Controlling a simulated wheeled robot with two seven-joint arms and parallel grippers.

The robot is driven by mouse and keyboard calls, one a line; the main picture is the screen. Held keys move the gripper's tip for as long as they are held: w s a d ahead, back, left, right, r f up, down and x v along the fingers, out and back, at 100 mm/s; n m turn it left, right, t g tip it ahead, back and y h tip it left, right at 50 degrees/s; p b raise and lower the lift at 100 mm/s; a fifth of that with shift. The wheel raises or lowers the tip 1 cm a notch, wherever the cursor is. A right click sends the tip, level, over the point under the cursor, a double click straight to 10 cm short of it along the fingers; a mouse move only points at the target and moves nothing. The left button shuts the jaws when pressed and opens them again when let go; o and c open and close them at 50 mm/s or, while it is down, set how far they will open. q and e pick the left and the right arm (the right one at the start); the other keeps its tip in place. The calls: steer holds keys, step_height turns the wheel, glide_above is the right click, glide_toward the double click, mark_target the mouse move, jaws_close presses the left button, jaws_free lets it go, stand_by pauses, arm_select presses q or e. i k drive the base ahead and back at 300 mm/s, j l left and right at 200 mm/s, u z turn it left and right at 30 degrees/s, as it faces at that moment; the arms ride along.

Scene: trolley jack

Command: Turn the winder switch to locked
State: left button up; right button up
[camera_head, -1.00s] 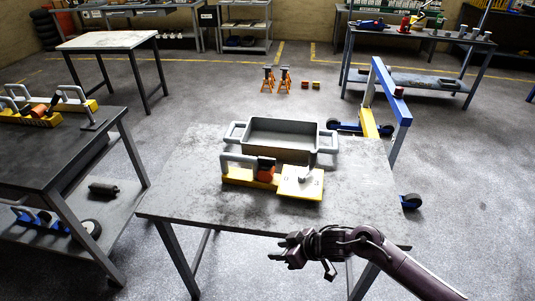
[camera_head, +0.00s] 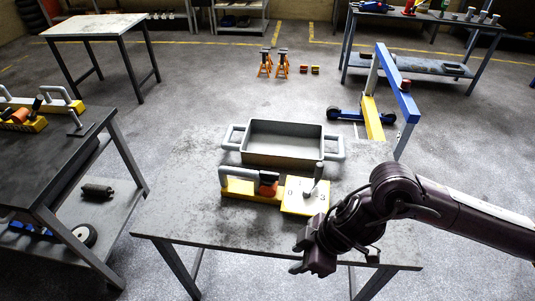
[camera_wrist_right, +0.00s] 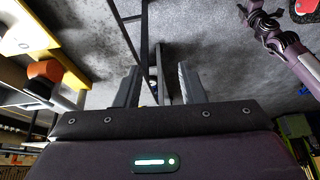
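The winder switch is a white-topped plate with yellow edges (camera_head: 296,204) on the near table. It carries dark markings and a grey lever (camera_head: 314,183) that stands up and leans slightly right. Part of the plate also shows in the right wrist view (camera_wrist_right: 22,38). My right gripper (camera_head: 310,256) is in front of and below the plate, near the table's front edge, apart from the lever. In the right wrist view its two fingers (camera_wrist_right: 158,85) are spread with nothing between them. My left gripper (camera_wrist_right: 260,18) shows small at the top right there; its opening is unclear.
A yellow base with a grey handle and orange part (camera_head: 250,187) adjoins the plate's left side. A grey two-handled tray (camera_head: 283,157) sits behind it. The near table's left part (camera_head: 185,205) is clear. A blue and yellow frame (camera_head: 397,85) stands behind on the right.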

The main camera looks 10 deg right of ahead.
mark_target(269, 178)
steer(key=i, duration=1.05)
